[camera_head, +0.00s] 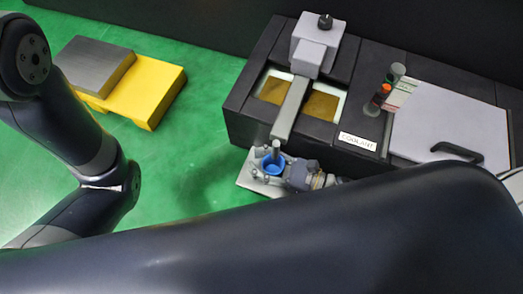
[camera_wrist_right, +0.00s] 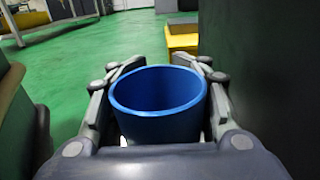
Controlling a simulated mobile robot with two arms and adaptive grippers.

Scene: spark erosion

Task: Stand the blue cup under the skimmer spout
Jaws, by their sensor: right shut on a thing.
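The blue cup (camera_head: 273,167) is upright with its open mouth facing up. It also fills the middle of the right wrist view (camera_wrist_right: 158,110). My right gripper (camera_head: 262,166) is shut on it, with one finger on each side of its wall. The grey skimmer spout (camera_head: 288,115) slopes down from the skimmer head (camera_head: 315,45), and its short downturned end appears over the cup mouth. A pale plate (camera_head: 248,184) shows below the cup; whether the cup touches it I cannot tell. My left gripper is out of view.
The dark coolant tank (camera_head: 245,120) stands behind the spout, with a grey lid (camera_head: 450,125) at the right. A yellow block (camera_head: 150,90) with a grey slab (camera_head: 95,65) lies at the left on the open green floor (camera_head: 185,150). My right arm covers the front.

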